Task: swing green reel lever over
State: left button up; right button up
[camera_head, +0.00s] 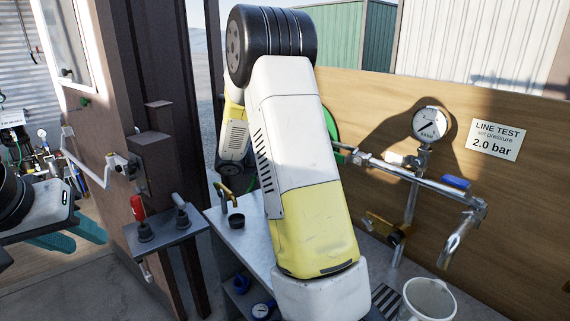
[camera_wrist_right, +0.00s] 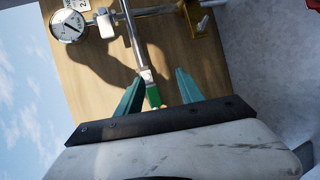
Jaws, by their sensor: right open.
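The green lever (camera_wrist_right: 153,97) shows in the right wrist view, at the end of the silver pipe. It lies between the two teal fingers of my right gripper (camera_wrist_right: 158,92), which is open with a gap on either side of it. In the head view my right arm hides the right gripper and most of the lever area. A piece of the green reel (camera_head: 331,125) shows past the arm's right edge, against the wooden board. My left gripper (camera_head: 75,236) is at the far left of the head view, away from the reel, its teal fingers partly hidden and their gap unclear.
A pressure gauge (camera_head: 430,123) and a pipe with a blue lever (camera_head: 455,183) are on the wooden board (camera_head: 510,210). A brass valve (camera_head: 386,229) sits lower. A white bucket (camera_head: 428,298) stands below the spout. A red-handled valve (camera_head: 138,208) is on the left shelf.

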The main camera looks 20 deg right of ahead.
aim_at(337, 158)
jog(key=w+t+h, duration=0.2)
jog(key=w+h, duration=0.2)
jog(key=w, duration=0.2)
jog(key=shift+n, duration=0.4)
jog(key=shift+s+d, duration=0.15)
jog(key=shift+d, duration=2.05)
jog(key=shift+s+d, duration=0.15)
jog(key=shift+d, duration=2)
grip_shut()
